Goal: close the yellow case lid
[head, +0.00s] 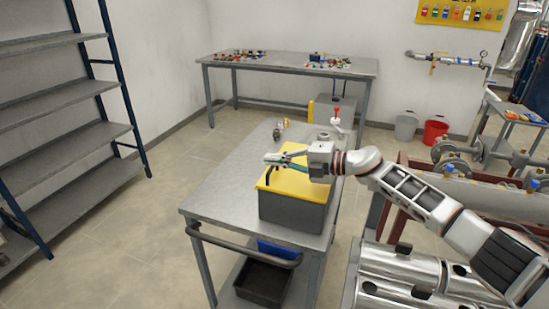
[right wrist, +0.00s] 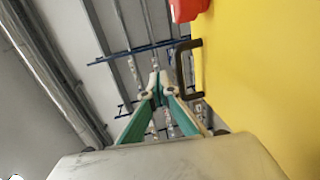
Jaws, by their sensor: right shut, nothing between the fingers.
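The case (head: 290,212) has a dark grey body and stands on the metal cart. Its yellow lid (head: 297,188) appears to lie flat over the body, though my arm hides part of it, so I cannot tell if it is fully down. A black handle (head: 269,177) is on the lid. My right gripper (head: 268,159) is over the lid, shut and empty. In the right wrist view, its teal fingers (right wrist: 156,88) meet at the tips, beside the black handle (right wrist: 182,68) and the yellow surface (right wrist: 260,80). My left gripper is not in view.
The cart top (head: 225,188) is clear left of the case. Small fittings (head: 280,130) and a red-topped item (head: 336,117) are at its far end. A black bin (head: 262,283) sits on its lower shelf. Pipework (head: 480,195) stands at the right.

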